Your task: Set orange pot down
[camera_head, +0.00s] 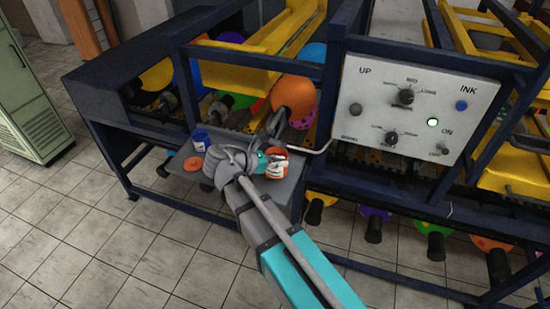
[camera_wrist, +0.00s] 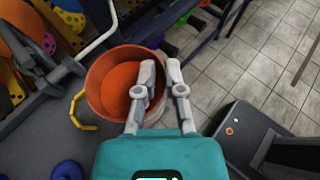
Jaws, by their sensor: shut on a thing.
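The orange pot (camera_wrist: 110,72) is open-topped, with orange inside, and sits between and under my gripper's fingertips in the wrist view. My gripper (camera_wrist: 160,85) is shut on the pot's right-hand rim, one finger inside and one outside. In the head view the orange pot (camera_head: 277,168) shows beside my gripper (camera_head: 268,160), at the right part of the small grey shelf (camera_head: 183,184). The arm and gripper hide part of it. I cannot tell whether the pot's base touches the shelf.
A bent metal rod (camera_head: 318,150) is close to the pot's right. The control panel (camera_head: 410,110) and machine frame stand right and behind. The tiled floor in front is clear.

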